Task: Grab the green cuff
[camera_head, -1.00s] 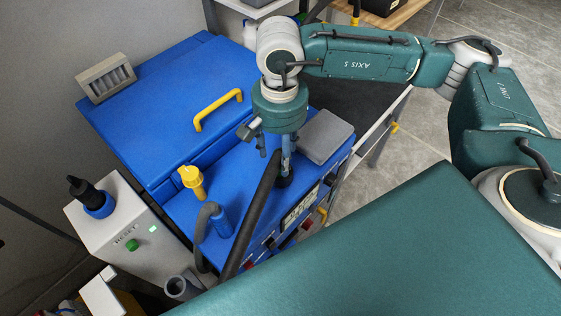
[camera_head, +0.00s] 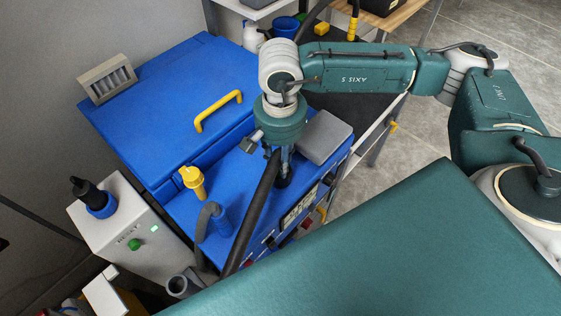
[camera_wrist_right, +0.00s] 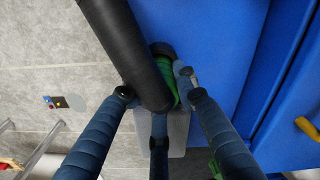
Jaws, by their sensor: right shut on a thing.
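The green cuff (camera_wrist_right: 168,75) shows in the right wrist view as a short green band with a dark end, partly hidden behind a thick black hose. My right gripper (camera_head: 282,168) points down over the front part of the blue machine (camera_head: 225,190). In the right wrist view its blue fingers (camera_wrist_right: 162,95) are closed in around the cuff and hose, shut on the cuff. In the head view the cuff is hidden by the gripper and hose. My left gripper is not in view.
The black hose (camera_head: 255,215) runs down the machine's front. A yellow handle (camera_head: 218,111), a yellow knob (camera_head: 193,180) and a grey plate (camera_head: 325,137) are on the machine. A grey box with a green button (camera_head: 134,244) stands left.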

